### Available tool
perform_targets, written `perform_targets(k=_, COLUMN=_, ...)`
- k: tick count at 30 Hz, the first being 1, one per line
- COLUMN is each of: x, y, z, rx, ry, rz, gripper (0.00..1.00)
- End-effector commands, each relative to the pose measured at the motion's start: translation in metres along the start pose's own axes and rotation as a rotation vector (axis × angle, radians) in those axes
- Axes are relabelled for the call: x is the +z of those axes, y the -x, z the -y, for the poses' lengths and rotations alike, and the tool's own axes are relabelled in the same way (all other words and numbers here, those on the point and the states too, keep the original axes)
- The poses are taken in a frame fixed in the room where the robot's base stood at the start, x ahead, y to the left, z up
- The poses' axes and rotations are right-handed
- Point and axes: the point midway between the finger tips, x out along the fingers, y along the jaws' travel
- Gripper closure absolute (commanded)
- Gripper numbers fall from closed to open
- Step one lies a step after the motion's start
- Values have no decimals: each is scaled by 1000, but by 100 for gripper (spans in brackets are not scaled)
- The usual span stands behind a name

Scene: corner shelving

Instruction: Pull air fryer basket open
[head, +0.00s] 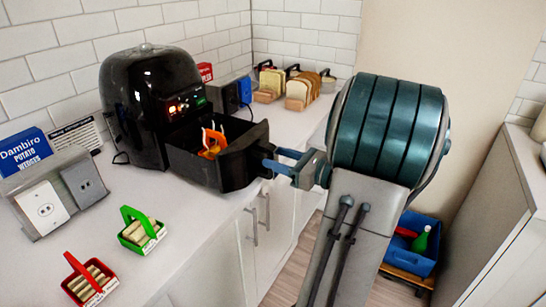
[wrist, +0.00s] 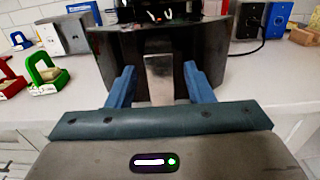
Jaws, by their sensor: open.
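The black air fryer (head: 150,100) stands on the white counter against the tiled wall, its display lit. Its black basket (head: 218,176) is pulled well out of the body, and an orange and white item (head: 212,140) shows inside. My gripper (head: 272,160) is at the front of the basket, by its handle. In the wrist view my gripper (wrist: 160,85) has its two blue fingers apart, one on each side of the grey handle (wrist: 160,78). Gaps show between the handle and the fingers. The basket front (wrist: 108,62) rises behind the handle.
Green (head: 141,230) and red (head: 90,280) small baskets sit on the counter at front left. A grey outlet box (head: 55,190) and blue potato wedges box (head: 30,155) stand at left. Bread racks (head: 300,90) are at the back. A blue crate (head: 413,245) lies low at right.

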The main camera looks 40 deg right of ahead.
Motion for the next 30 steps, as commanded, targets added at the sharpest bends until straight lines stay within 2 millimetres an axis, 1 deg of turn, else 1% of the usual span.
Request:
perform_targets(k=1, x=0, y=11, z=0, rx=-4, ry=0, rz=-1, gripper=53)
perform_targets(k=9, x=-1, y=73, z=0, rx=-4, ry=-1, rz=-1, gripper=53)
perform_targets(k=12, x=-1, y=92, z=0, rx=-3, ry=-2, rz=-1, gripper=53)
perform_targets(k=15, x=-1, y=105, z=0, rx=-2, ry=-1, rz=-1, gripper=53)
perform_targets(k=18, x=0, y=113, z=0, rx=0, ry=-1, rz=0, gripper=53)
perform_targets(k=21, x=-1, y=116, z=-1, rx=1, ry=-1, rz=-1, gripper=53)
perform_targets(k=30, x=0, y=116, z=-1, rx=1, ry=-1, rz=-1, gripper=53)
